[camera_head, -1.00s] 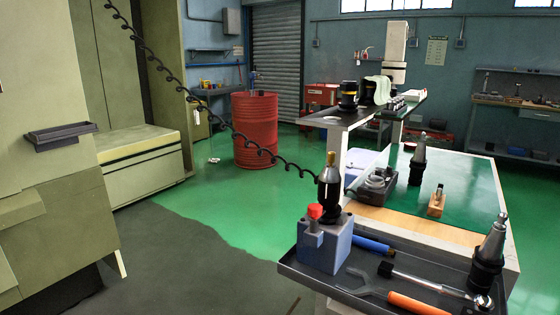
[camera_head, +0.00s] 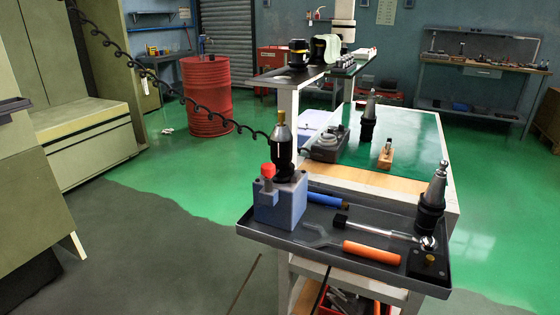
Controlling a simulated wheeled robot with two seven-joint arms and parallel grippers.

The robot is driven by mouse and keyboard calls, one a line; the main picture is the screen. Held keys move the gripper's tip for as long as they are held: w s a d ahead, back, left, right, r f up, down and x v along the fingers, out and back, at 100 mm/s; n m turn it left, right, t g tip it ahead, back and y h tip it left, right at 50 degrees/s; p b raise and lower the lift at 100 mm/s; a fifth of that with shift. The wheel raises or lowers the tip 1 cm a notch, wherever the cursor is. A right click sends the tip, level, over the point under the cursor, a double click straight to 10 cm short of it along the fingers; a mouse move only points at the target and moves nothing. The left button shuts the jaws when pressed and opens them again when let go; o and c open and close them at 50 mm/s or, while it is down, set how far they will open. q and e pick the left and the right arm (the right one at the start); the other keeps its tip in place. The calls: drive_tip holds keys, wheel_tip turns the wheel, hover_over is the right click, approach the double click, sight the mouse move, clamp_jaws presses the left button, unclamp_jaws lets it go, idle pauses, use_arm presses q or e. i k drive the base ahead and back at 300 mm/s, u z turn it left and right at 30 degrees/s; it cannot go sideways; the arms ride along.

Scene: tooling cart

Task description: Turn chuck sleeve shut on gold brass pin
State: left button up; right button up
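A dark chuck sleeve (camera_head: 283,155) stands upright in a blue-grey holding block (camera_head: 281,203) with a red knob (camera_head: 268,170), at the left end of the cart's front tray. A gold brass pin (camera_head: 281,117) sticks up from the top of the chuck. I cannot tell how tightly the chuck holds it. Neither of my grippers is in view.
The tray (camera_head: 385,279) also holds an orange-handled wrench (camera_head: 371,252), a ratchet (camera_head: 380,229), a blue-handled tool (camera_head: 326,200) and a tapered tool holder (camera_head: 432,200). A coiled black cable (camera_head: 178,97) hangs behind the chuck. Open floor lies to the left.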

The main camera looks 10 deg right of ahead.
sight(281, 145)
drive_tip(key=u, duration=2)
drive_tip(key=k, duration=0.5)
drive_tip(key=z, duration=0.9)
